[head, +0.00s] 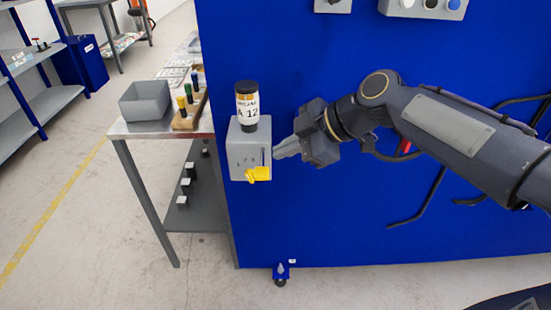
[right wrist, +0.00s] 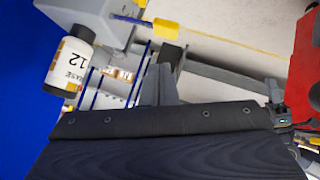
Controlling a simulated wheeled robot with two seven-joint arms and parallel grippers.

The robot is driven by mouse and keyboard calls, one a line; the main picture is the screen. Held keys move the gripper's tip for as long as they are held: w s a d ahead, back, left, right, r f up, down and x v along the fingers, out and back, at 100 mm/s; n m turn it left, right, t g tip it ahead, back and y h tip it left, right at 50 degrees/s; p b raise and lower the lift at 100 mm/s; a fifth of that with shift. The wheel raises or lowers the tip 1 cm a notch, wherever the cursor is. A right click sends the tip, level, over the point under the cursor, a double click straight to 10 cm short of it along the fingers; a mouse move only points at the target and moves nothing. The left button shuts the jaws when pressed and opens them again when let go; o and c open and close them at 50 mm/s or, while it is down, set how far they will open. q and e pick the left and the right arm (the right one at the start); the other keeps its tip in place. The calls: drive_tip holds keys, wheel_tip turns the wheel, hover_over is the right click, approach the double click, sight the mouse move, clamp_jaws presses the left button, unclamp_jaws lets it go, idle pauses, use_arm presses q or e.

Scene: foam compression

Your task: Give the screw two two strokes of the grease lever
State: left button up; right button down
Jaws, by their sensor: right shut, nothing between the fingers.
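The grease unit is a grey box (head: 238,152) on the side of the blue machine, with a dark-capped bottle (head: 247,106) labelled A 12 upright on top. Its yellow lever (head: 258,174) sticks out low on the front, below a narrow slot. My right gripper (head: 277,154) is shut and empty, its fingertips just right of the box and a little above the lever. Contact cannot be told. In the right wrist view, the fingers (right wrist: 168,58) point toward the lever (right wrist: 165,28), with the bottle (right wrist: 68,65) at the left. My left gripper is not in view.
The blue machine panel (head: 320,220) stands close behind my right arm. A metal table (head: 122,126) at the left holds a grey bin (head: 145,100) and a wooden rack (head: 188,117) with several coloured-top pieces. The floor in front is clear.

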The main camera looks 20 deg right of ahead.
drive_tip(key=v, duration=0.5)
drive_tip(key=shift+w+d+r, duration=0.2)
drive_tip(key=shift+d+r, duration=0.1)
drive_tip(key=shift+r, duration=0.1)
idle(2.1)
